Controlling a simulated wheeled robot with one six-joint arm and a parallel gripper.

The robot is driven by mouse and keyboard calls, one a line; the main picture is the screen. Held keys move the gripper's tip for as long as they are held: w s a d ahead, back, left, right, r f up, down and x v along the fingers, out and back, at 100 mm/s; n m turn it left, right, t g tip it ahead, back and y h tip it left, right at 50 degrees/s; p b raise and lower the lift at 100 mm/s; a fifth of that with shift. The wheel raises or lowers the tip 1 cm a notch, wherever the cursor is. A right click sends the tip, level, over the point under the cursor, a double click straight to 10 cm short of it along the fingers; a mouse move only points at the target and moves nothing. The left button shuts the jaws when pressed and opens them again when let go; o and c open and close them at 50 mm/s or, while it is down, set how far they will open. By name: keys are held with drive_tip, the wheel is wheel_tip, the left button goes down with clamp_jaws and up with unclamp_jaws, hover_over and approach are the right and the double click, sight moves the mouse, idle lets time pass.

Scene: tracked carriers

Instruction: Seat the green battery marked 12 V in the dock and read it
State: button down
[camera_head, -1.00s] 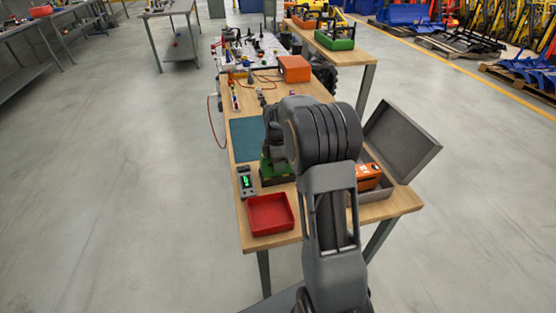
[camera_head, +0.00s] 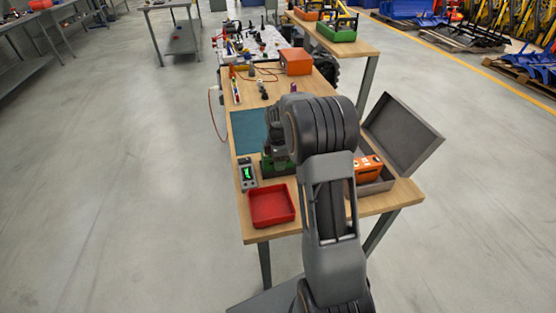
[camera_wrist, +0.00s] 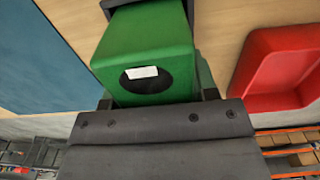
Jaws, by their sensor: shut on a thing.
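The green battery (camera_wrist: 143,42) fills the upper middle of the wrist view, with a dark oval hollow and a white label on its near side; I cannot read the label. My gripper (camera_wrist: 157,97) is shut on it, a finger at each side. A dark grey edge (camera_wrist: 203,8) lies around its far end; whether this is the dock, and whether the battery is seated, I cannot tell. In the head view the green battery (camera_head: 280,164) shows partly behind my arm. A grey meter (camera_head: 247,174) with a lit green display stands left of it.
A red tray (camera_head: 252,219) lies at the near table edge and also shows in the wrist view (camera_wrist: 246,76). An open grey case (camera_head: 405,140) at the right holds an orange battery (camera_head: 368,166). A teal mat (camera_head: 243,135) lies beyond the meter; an orange box (camera_head: 296,62) stands farther back.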

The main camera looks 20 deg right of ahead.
drive_tip(key=shift+s+f, duration=0.25)
drive_tip(key=shift+f, duration=0.3)
drive_tip(key=shift+c, duration=2)
unclamp_jaws()
drive_tip(key=shift+f, duration=0.25)
drive_tip(key=r+p, duration=0.1)
drive_tip(key=r, duration=1.2)
drive_tip(key=shift+w, duration=0.2)
drive_tip(key=shift+s+a+r, duration=0.1)
drive_tip(key=shift+r, duration=0.25)
drive_tip(key=s+a+m+t, duration=0.1)
drive_tip(key=s+a+m, duration=0.4)
drive_tip(key=s+m, duration=0.3)
drive_tip(key=s+a+m+t, duration=0.2)
drive_tip(key=s+a+m, duration=0.3)
drive_tip(key=s, duration=0.8)
drive_tip(key=m, duration=0.2)
drive_tip(key=shift+s+a+r+m, duration=0.15)
drive_tip(key=shift+s+a+m, duration=0.2)
drive_tip(key=shift+s+m, duration=0.05)
